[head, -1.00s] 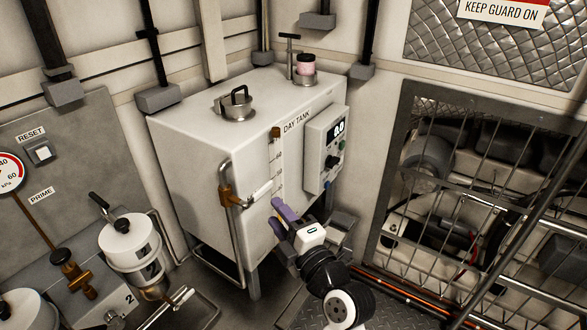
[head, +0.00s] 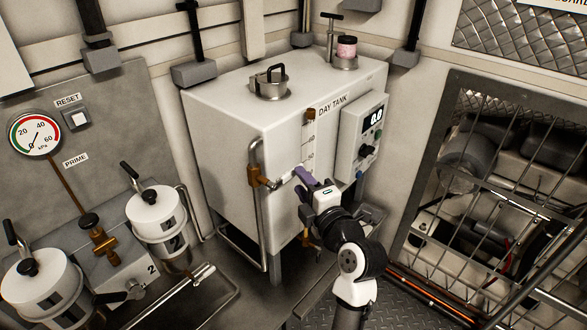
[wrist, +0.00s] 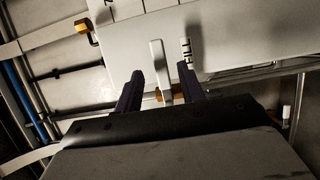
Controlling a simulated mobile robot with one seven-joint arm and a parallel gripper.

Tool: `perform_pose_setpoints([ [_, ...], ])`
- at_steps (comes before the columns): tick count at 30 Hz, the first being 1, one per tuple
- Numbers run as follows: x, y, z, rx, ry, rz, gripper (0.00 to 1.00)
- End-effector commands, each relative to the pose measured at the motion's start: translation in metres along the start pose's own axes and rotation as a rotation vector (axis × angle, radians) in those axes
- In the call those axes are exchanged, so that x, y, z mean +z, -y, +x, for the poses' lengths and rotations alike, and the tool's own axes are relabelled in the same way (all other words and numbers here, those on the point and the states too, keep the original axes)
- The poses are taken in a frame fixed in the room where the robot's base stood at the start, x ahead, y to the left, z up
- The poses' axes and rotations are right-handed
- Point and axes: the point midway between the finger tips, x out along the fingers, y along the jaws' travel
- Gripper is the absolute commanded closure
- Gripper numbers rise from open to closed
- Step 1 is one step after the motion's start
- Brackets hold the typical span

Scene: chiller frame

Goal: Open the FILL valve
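The FILL valve shows in the head view as a brass body (head: 256,175) on the pipe at the tank's left front corner, with a white lever (head: 284,180) pointing right. In the wrist view the white lever (wrist: 159,68) stands between my two fingers, beside a FILL label (wrist: 187,52). My gripper (head: 303,184) has dark purple fingers and is at the lever's free end. In the wrist view my gripper (wrist: 161,88) is open, with a gap on both sides of the lever. I cannot tell how far the lever reaches between the fingers.
The white day tank (head: 225,135) carries a control box (head: 362,138) reading 0.0, right of the valve. A wire guard (head: 490,210) stands at the right. White canisters (head: 158,215) and a gauge (head: 34,135) are at the left. A pipe runs beside the valve.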

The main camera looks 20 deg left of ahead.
Motion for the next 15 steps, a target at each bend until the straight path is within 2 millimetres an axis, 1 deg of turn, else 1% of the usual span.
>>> perform_pose_setpoints([
  [1, 0.000, -0.004, 0.011, 0.000, -0.003, 0.002, 0.61],
  [6, 0.000, -0.002, 0.036, -0.001, -0.001, 0.001, 0.61],
  [10, 0.000, -0.001, 0.046, 0.000, -0.001, 0.000, 0.61],
  [15, 0.000, 0.000, 0.050, 0.001, 0.001, 0.000, 0.61],
])
